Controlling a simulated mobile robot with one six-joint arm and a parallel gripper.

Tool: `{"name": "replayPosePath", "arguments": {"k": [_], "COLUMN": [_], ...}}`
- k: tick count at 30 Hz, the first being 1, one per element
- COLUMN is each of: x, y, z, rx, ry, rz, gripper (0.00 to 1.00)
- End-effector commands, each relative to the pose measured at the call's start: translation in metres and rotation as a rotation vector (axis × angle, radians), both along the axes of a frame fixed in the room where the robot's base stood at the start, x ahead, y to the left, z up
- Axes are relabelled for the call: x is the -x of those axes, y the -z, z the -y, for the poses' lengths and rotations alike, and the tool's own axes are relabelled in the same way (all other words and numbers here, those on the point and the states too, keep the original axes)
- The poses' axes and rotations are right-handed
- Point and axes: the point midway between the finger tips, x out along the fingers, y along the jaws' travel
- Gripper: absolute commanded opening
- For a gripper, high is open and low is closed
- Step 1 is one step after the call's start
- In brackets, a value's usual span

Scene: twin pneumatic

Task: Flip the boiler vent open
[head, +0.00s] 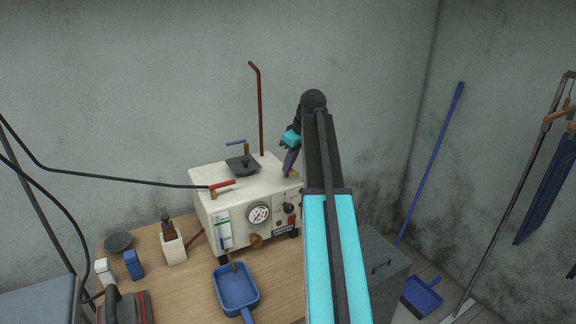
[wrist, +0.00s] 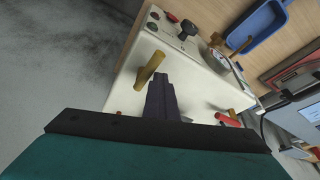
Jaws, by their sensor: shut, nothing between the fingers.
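The boiler (head: 240,205) is a cream box on the wooden bench, with a round gauge (head: 258,215) and knobs on its front. Its top carries a red lever (head: 222,185) at the left, a blue lever (head: 236,142) behind a black filler cap (head: 243,165), and a brass-coloured peg (head: 295,174) near the right edge. Which fitting is the vent I cannot tell for sure. My gripper (head: 287,174) is shut and empty, pointing down at the right of the boiler top. In the wrist view its fingers (wrist: 160,100) are beside the brass peg (wrist: 150,70); contact is unclear.
A rusty upright pipe (head: 260,110) stands behind the boiler. A black hose (head: 120,180) crosses from the left toward the red lever. A blue dustpan (head: 237,290) lies in front. The wall is close behind. My arm hides the bench's right part.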

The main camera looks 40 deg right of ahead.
Motion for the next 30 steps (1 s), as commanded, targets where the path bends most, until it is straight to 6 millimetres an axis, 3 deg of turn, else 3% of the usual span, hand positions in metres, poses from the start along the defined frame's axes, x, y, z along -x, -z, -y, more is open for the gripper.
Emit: {"name": "replayPosePath", "arguments": {"k": [1,5,18,30], "x": [0.004,0.003,-0.003,-0.004], "y": [0.000,-0.002,-0.010,-0.047], "z": [0.008,0.002,-0.041,-0.026], "rx": [0.015,0.014,0.004,0.004], "ry": [0.013,0.012,0.001,0.000], "rz": [-0.005,-0.006,-0.002,0.000], "gripper": [0.00,0.00,0.00,0.00]}}
